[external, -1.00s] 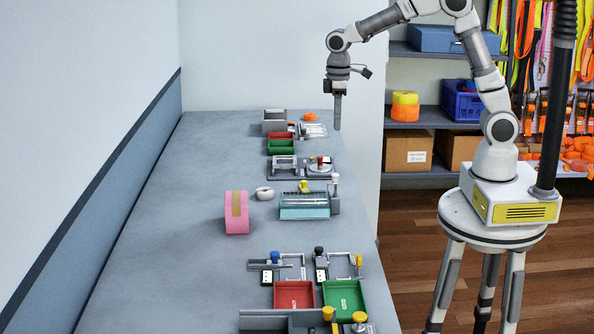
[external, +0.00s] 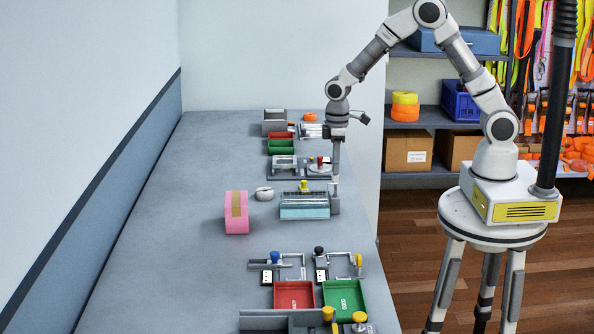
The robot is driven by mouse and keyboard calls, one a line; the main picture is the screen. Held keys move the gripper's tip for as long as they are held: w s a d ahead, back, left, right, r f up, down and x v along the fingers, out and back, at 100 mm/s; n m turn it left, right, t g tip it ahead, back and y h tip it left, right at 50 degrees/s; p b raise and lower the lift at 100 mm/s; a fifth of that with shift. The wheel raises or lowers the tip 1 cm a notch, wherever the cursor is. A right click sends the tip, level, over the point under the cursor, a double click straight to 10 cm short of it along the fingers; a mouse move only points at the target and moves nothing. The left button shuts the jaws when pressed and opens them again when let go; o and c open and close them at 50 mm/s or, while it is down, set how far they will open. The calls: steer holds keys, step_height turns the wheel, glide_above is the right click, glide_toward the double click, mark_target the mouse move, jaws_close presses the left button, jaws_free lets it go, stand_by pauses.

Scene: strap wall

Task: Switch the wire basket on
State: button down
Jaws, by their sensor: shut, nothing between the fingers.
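The likely wire basket (external: 304,211) is a pale blue box with a grey ribbed top, in the middle of the bench. A yellow knob (external: 304,186) stands at its back edge. A grey block (external: 335,206) stands at its right end, with a small pale top. My gripper (external: 335,183) is shut and empty, pointing straight down right at this pale top. I cannot tell whether it touches. The fingertips hide most of the top, and the switch's position cannot be made out.
A pink roll (external: 236,212) and a small white ring (external: 264,194) lie to the left. Behind are a grey fixture (external: 284,163) and a green tray (external: 281,147). In front are red (external: 293,296) and green (external: 344,299) trays with clamp-like fixtures. The bench's left side is clear.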

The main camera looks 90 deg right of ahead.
mark_target(336, 183)
steer(key=shift+f, duration=0.1)
step_height(336, 183, down, 4)
steer(key=b, duration=0.3)
steer(key=shift+f, duration=0.2)
steer(key=shift+s, duration=0.15)
steer(key=shift+r, duration=0.1)
step_height(336, 183, up, 14)
steer(key=p, duration=0.2)
steer(key=shift+r, duration=0.2)
steer(key=shift+a, duration=0.1)
stand_by(0.4)
